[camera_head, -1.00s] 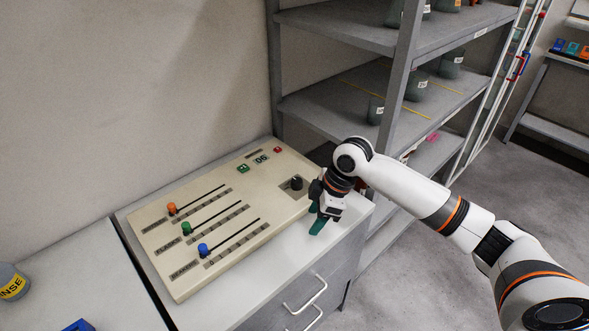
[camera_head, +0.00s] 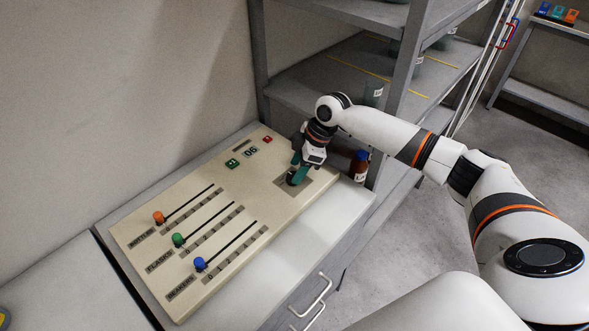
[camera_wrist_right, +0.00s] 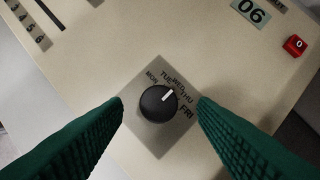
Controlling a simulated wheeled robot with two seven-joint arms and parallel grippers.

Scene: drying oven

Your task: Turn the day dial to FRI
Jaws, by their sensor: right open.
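The day dial (camera_wrist_right: 158,103) is a round black knob on a grey square plate, with MON to FRI printed around its upper and right side. In the right wrist view its white pointer mark points up and right, about at WED; FRI is larger and lies to the right. My right gripper (camera_head: 295,178) is over the dial at the panel's right end and partly hides it in the head view. Its green fingers are open, one on each side of the dial, with visible gaps in the wrist view. My left gripper is not in view.
The beige panel (camera_head: 207,253) carries orange (camera_head: 159,217), green (camera_head: 178,240) and blue (camera_head: 200,264) sliders, a 06 display (camera_head: 250,152) and a red button (camera_head: 267,139). A brown bottle with a blue cap (camera_head: 359,166) stands close right of my gripper, before the grey shelf.

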